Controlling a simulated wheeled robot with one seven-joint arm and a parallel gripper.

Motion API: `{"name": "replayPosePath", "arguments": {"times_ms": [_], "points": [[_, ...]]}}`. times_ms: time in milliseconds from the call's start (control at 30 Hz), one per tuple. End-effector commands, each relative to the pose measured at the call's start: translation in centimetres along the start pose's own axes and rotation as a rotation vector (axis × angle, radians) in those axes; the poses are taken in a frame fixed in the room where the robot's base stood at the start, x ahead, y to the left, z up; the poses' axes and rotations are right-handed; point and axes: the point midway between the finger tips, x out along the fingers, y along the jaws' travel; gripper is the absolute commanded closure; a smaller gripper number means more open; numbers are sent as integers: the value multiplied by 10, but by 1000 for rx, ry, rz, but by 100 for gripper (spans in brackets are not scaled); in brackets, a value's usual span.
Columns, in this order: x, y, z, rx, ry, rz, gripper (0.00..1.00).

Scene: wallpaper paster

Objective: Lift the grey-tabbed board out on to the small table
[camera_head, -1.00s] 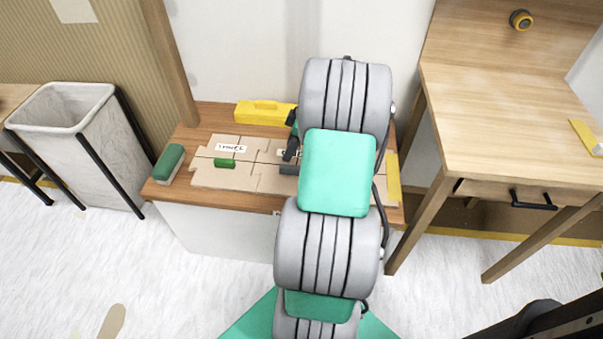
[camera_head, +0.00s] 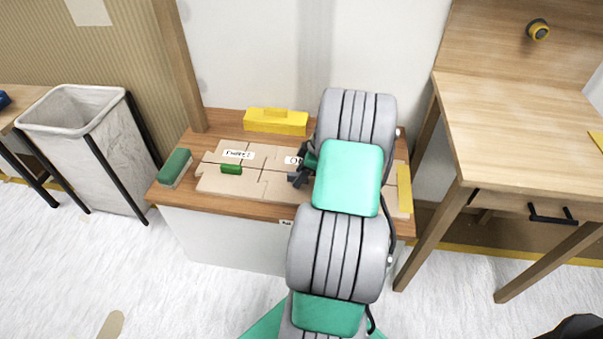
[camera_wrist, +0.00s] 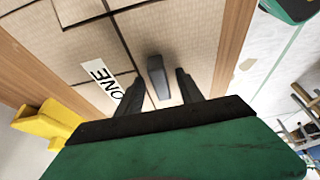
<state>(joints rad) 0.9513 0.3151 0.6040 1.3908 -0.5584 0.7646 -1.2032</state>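The grey tab (camera_wrist: 158,77) stands up from a beige board (camera_wrist: 195,35) in the wrist view. The board lies among other beige boards on the wooden-topped cabinet (camera_head: 235,207). My gripper (camera_wrist: 161,86) is open, with one dark finger on each side of the tab and visible gaps between. It holds nothing. A white label (camera_wrist: 103,80) reading "ONE" lies beside the tab. In the head view my arm hides the right part of the boards. A green tab (camera_head: 231,169) stands on the board to the left.
A yellow block (camera_head: 275,121) lies at the back of the cabinet, and a green block (camera_head: 175,167) at its left end. A wooden table (camera_head: 520,110) with a drawer stands at right. Part of another table (camera_head: 8,109) shows at far left, beside a bin (camera_head: 75,110).

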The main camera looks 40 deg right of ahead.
Motion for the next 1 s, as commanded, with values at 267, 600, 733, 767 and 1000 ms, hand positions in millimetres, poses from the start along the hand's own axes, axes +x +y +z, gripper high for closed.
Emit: {"name": "replayPosePath", "arguments": {"times_ms": [267, 600, 733, 767, 1000], "points": [[0, 0, 0, 0, 0, 0, 80], [0, 0, 0, 0, 0, 0, 100], [0, 0, 0, 0, 0, 0, 100], [0, 0, 0, 0, 0, 0, 100], [0, 0, 0, 0, 0, 0, 100]]}}
